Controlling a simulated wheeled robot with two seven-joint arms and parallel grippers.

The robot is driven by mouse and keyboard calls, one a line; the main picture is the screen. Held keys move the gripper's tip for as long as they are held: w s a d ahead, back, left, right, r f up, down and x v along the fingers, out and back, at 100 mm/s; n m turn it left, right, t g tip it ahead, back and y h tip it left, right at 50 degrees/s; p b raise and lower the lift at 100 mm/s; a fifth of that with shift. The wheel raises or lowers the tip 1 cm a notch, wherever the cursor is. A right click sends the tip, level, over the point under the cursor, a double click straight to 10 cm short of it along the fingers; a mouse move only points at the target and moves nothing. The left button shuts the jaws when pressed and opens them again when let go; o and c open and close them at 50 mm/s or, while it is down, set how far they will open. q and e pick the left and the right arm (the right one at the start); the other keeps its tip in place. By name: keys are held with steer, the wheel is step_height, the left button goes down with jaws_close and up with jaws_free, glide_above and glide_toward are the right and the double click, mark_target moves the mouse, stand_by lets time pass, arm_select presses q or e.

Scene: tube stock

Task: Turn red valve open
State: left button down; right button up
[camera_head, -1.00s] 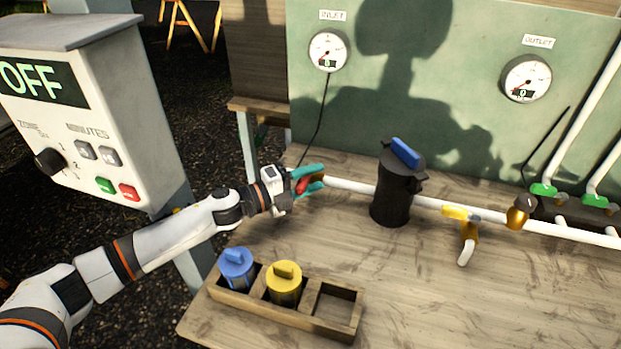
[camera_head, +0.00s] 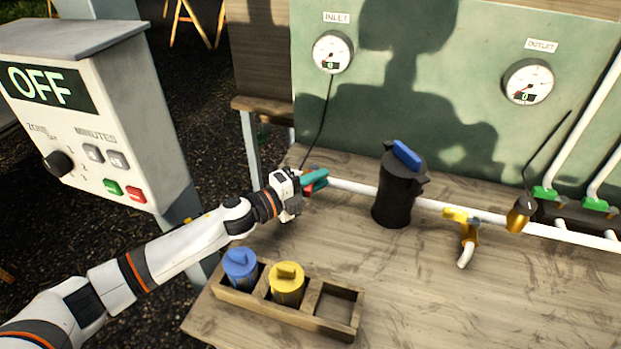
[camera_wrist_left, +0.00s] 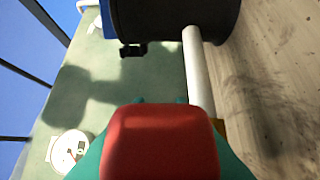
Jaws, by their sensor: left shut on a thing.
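The red valve handle (camera_wrist_left: 160,142) fills the lower middle of the left wrist view, between the two teal fingers of my left gripper. In the head view my left gripper (camera_head: 314,180) is shut on it at the left end of the white pipe (camera_head: 350,187). Only a little red shows there, as the fingers and wrist hide most of the handle. The valve body behind the handle is mostly hidden. My right gripper is not in view.
A black filter housing (camera_head: 393,200) with a blue handle stands on the pipe. A yellow-handled valve (camera_head: 456,214) is further right. A wooden tray (camera_head: 312,318) holds blue and yellow canisters. An OFF control box (camera_head: 130,130) stands left. Inlet (camera_head: 333,51) and outlet (camera_head: 528,82) gauges hang behind.

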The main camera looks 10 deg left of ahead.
arm_select(q)
steer(key=c, duration=1.3)
jaws_free()
steer(key=shift+s+a, duration=0.1)
steer(key=shift+s+a+f, duration=0.15)
steer(key=shift+s+a, duration=0.05)
steer(key=b+v, duration=0.1)
steer(key=v, duration=0.5)
steer(key=shift+s+a+b, duration=0.1)
steer(key=shift+b, duration=0.2)
steer(key=shift+s+a, duration=0.15)
